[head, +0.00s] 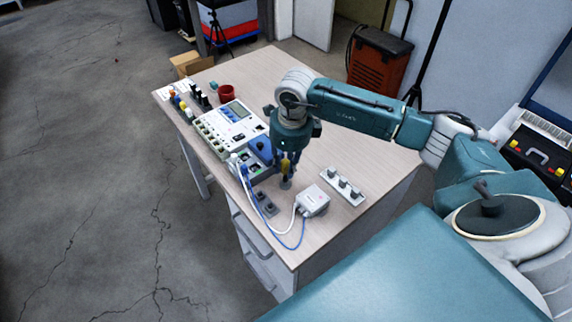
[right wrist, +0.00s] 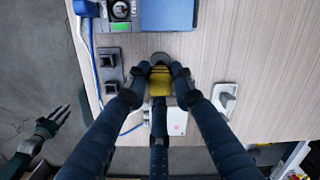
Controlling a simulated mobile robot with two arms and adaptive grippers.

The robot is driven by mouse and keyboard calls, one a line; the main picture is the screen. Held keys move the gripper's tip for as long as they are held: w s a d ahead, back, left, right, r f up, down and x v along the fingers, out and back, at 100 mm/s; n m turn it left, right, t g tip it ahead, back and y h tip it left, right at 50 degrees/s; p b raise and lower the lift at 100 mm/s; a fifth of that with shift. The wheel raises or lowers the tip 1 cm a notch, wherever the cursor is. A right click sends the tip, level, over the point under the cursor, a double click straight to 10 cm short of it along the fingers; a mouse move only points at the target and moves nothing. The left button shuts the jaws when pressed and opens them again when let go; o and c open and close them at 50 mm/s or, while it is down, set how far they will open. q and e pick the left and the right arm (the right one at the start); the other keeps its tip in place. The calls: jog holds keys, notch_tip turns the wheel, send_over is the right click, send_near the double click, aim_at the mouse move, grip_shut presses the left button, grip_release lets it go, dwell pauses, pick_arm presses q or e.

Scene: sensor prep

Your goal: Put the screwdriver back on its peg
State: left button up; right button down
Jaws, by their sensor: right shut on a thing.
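My right gripper (head: 287,164) is over the near part of the bench and shut on the screwdriver's yellow handle (head: 284,166). In the right wrist view the yellow handle (right wrist: 160,82) sits between the fingertips; the shaft is hidden. A small dark round piece (right wrist: 160,58) shows just beyond the handle; I cannot tell what it belongs to. My left gripper (right wrist: 58,122) shows at the left of the right wrist view, fingers spread, off the bench.
A white box (head: 313,201) with white and blue cables lies in front of the gripper. A dark two-part block (head: 265,203) is left of it. An instrument panel (head: 229,128) and a red mug (head: 227,92) stand further back. The bench's right side is clear.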

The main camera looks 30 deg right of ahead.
jog(key=shift+f+b, duration=0.8)
jog(key=shift+b, duration=0.5)
dwell(2.5)
jog(key=c, duration=1.2)
grip_release()
jog(key=shift+r, duration=0.1)
jog(key=shift+r+p, duration=2.05)
jog(key=shift+r, duration=1.4)
jog(key=shift+s+f, duration=0.1)
